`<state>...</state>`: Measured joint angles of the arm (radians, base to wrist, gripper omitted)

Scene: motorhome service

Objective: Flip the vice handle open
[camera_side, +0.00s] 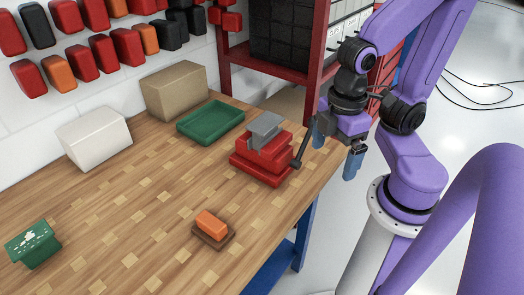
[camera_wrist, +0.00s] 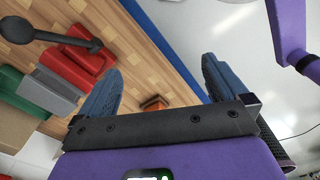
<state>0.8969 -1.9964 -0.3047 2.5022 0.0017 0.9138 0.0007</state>
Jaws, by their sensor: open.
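The red vice (camera_side: 262,168) with grey jaws (camera_side: 265,130) stands on the wooden bench near its right edge. Its dark handle (camera_side: 301,150) sticks out on the right side, slanting up toward my gripper. My gripper (camera_side: 336,149) is open, with blue fingers, just right of the handle and past the bench edge. In the wrist view the vice (camera_wrist: 82,62) is at upper left, and the handle (camera_wrist: 66,39) ends in a round black knob. The handle is outside my open fingers (camera_wrist: 160,65), left of the left finger.
An orange block on a brown base (camera_side: 213,225) lies toward the bench's front. A green tray (camera_side: 211,122), a tan box (camera_side: 174,90) and a white box (camera_side: 94,137) stand behind. A green item (camera_side: 33,244) is at far left. A red shelf post (camera_side: 317,60) rises behind my gripper.

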